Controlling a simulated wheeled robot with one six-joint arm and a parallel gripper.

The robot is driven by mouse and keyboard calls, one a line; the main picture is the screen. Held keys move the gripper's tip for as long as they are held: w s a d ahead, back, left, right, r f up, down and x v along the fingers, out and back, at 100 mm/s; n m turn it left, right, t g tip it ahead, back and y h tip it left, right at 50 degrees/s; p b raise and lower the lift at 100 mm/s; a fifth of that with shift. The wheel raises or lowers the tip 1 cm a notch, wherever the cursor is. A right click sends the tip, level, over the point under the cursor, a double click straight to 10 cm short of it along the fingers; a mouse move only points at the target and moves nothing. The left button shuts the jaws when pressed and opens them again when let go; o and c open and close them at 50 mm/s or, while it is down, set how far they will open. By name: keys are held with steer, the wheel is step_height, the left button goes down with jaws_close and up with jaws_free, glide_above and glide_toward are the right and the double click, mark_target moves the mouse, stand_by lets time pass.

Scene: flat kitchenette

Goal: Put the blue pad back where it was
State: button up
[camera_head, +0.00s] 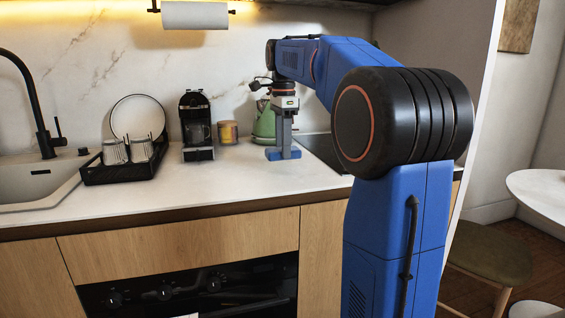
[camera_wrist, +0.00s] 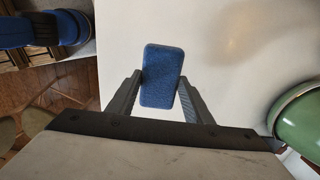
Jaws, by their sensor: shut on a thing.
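The blue pad (camera_wrist: 162,72) is a small rounded block with a rough surface. In the wrist view it sits between the two fingers of my gripper (camera_wrist: 161,88), which are shut on its sides. In the head view my gripper (camera_head: 283,150) points down at the white counter, with the blue pad (camera_head: 292,154) at its fingertips. The pad is at or just above the counter top; I cannot tell whether it touches. It is in front of the green kettle and left of the dark cooktop.
The green kettle (camera_head: 264,124) stands close behind my gripper. A jar (camera_head: 228,132), a coffee machine (camera_head: 196,125) and a black dish rack (camera_head: 124,170) stand to the left. The dark cooktop (camera_head: 322,150) lies to the right. The counter (camera_head: 230,176) in front is clear.

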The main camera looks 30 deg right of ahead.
steer(key=shift+f, duration=2.35)
steer(key=shift+f, duration=0.1)
steer(key=o, duration=0.9)
steer(key=shift+o, duration=0.2)
step_height(320, 180, up, 12)
steer(key=shift+r, duration=0.1)
